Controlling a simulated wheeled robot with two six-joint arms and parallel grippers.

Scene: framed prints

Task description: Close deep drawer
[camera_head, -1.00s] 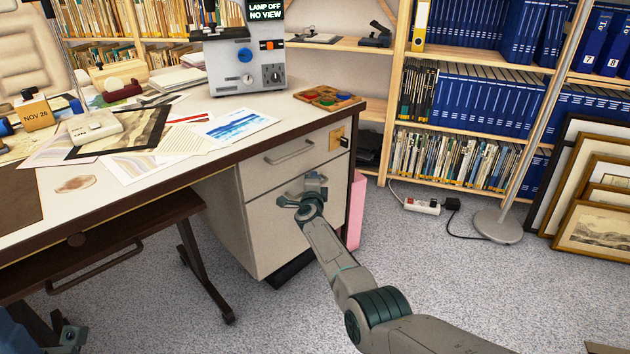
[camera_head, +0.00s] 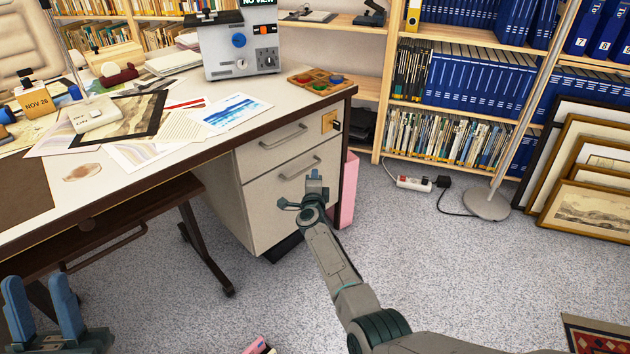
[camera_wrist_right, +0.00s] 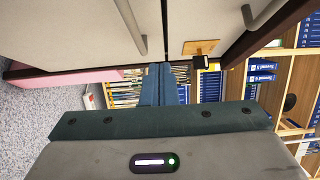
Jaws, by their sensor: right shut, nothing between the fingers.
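The deep drawer (camera_head: 285,205) is the lower light-grey front in the desk pedestal, with a bar handle (camera_head: 300,168). Its front looks about flush with the shallower drawer (camera_head: 277,150) above; I cannot tell whether a small gap is left. My right gripper (camera_head: 315,179) is shut and empty, in front of the deep drawer's right part, below its handle. In the right wrist view its blue fingers (camera_wrist_right: 158,85) are together, with drawer fronts and handles above. Contact with the drawer cannot be made out. My left gripper (camera_head: 42,298) is open and empty at the lower left.
The desk top (camera_head: 215,150) holds papers, a grey device (camera_head: 240,45) and a coloured tray (camera_head: 318,83). A pink bin (camera_head: 349,190) stands beside the pedestal. A lamp base (camera_head: 486,203), power strip (camera_head: 412,184) and framed prints (camera_head: 590,215) are to the right.

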